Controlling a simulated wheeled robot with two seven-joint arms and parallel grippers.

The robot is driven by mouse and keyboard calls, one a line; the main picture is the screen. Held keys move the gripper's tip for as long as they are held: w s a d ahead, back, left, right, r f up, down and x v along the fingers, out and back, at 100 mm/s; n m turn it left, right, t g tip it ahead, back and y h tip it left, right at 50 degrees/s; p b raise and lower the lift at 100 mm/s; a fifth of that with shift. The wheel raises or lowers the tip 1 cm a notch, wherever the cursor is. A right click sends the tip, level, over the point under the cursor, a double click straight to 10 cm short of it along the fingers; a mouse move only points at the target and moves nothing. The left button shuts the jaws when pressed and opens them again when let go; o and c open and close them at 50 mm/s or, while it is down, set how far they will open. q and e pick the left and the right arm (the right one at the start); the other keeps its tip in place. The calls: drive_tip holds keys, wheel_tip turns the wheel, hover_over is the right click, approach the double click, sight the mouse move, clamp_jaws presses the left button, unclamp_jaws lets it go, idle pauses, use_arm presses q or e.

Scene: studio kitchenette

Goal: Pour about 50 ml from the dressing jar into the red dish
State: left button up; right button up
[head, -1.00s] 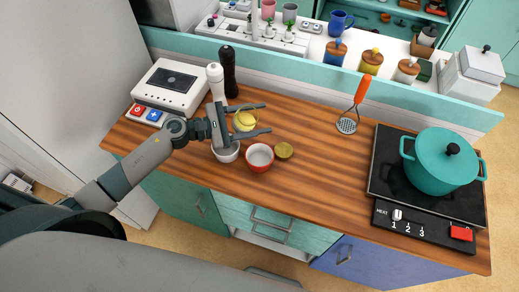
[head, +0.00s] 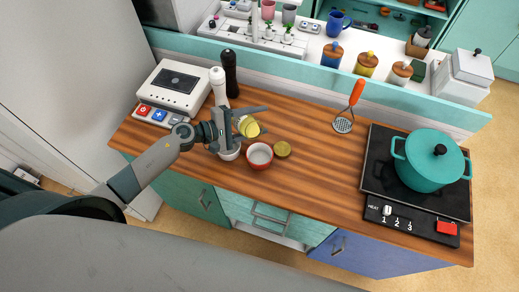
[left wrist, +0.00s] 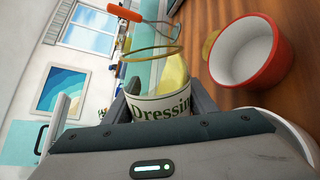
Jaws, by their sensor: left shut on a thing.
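The dressing jar (head: 250,128) is clear, with pale yellow dressing inside. Its white "Dressing" label (left wrist: 160,108) shows in the left wrist view. My left gripper (head: 254,119) is shut around the jar and holds it above the counter, tipped to the right, its open mouth uncovered. In the left wrist view the dressing lies along the jar's right side, towards the dish. The red dish (head: 259,157), white inside, stands on the counter just below and right of the jar; it also shows in the left wrist view (left wrist: 262,52). I see no stream. My right gripper is out of view.
A white bowl (head: 230,151) stands left of the dish, partly under my gripper. A round olive lid (head: 282,149) lies right of the dish. White (head: 219,86) and black (head: 231,72) mills stand behind. The counter's middle is clear.

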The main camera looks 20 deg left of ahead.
use_arm(q)
drive_tip(key=shift+w+m, duration=0.1)
drive_tip(key=shift+m, duration=0.4)
drive_tip(key=shift+f+m+p, duration=0.2)
drive_tip(key=shift+m+p, duration=0.1)
drive_tip(key=shift+p, duration=0.05)
drive_tip(key=shift+f+m+y+b, duration=0.2)
drive_tip(key=shift+m+y+b, duration=0.3)
drive_tip(key=shift+m+b, duration=0.15)
drive_tip(key=shift+w+a+r+t, duration=0.1)
drive_tip(key=shift+w+a+t, duration=0.1)
drive_tip(key=shift+t, duration=0.1)
drive_tip(key=shift+r+m, duration=0.2)
drive_tip(key=shift+m, duration=0.15)
idle(1.4)
